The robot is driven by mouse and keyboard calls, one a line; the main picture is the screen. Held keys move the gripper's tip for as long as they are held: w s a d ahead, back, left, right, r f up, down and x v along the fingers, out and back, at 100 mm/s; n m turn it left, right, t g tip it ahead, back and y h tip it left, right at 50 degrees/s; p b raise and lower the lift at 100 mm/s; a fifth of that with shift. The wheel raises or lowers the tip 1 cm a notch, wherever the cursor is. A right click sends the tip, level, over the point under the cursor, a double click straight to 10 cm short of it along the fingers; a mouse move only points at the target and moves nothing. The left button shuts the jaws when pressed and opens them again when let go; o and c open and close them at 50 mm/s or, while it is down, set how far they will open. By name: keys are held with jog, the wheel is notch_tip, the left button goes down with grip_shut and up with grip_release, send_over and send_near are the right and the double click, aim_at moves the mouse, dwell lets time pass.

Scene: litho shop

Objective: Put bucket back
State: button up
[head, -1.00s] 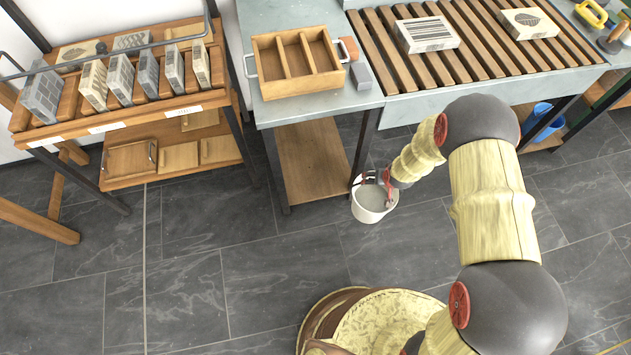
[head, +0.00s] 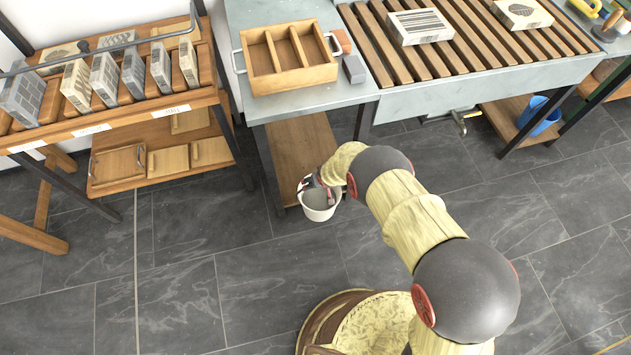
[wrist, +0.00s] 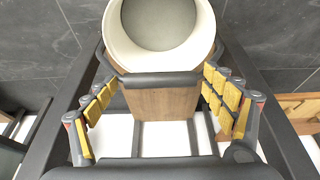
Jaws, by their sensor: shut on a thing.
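A white bucket (head: 319,205) hangs from my gripper (head: 318,187) just in front of the lower wooden shelf of the grey-topped table. It looks upright, with a grey inside. In the wrist view the bucket (wrist: 118,42) fills the top middle, and a dark bar lies across just below its rim. My gripper (wrist: 162,95) has its yellow-padded fingers on either side of this bar. It is shut on the bucket, seemingly at its handle; the exact contact is hard to see. The lower shelf (head: 296,150) looks bare where visible.
A divided wooden tray (head: 265,84) and a dark block (head: 354,69) sit on the tabletop above. A dark table leg (head: 362,122) stands right of the shelf. A blue bucket (head: 540,118) stands at the far right. A block rack (head: 110,125) stands left. The front floor is open.

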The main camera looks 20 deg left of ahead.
jog(key=w+a+p, duration=0.1)
jog(key=w+a, duration=0.8)
jog(key=w, duration=0.5)
jog(key=shift+w+r, duration=0.25)
jog(key=shift+r, duration=0.1)
jog(key=b+x, duration=0.2)
jog(key=x, duration=0.1)
jog(key=shift+f, duration=0.3)
dwell(0.3)
jog(key=shift+f, duration=0.1)
jog(key=o, duration=2)
jog(key=shift+s+d+f, duration=0.2)
jog(key=shift+s+f, duration=0.05)
jog(key=shift+f, duration=0.05)
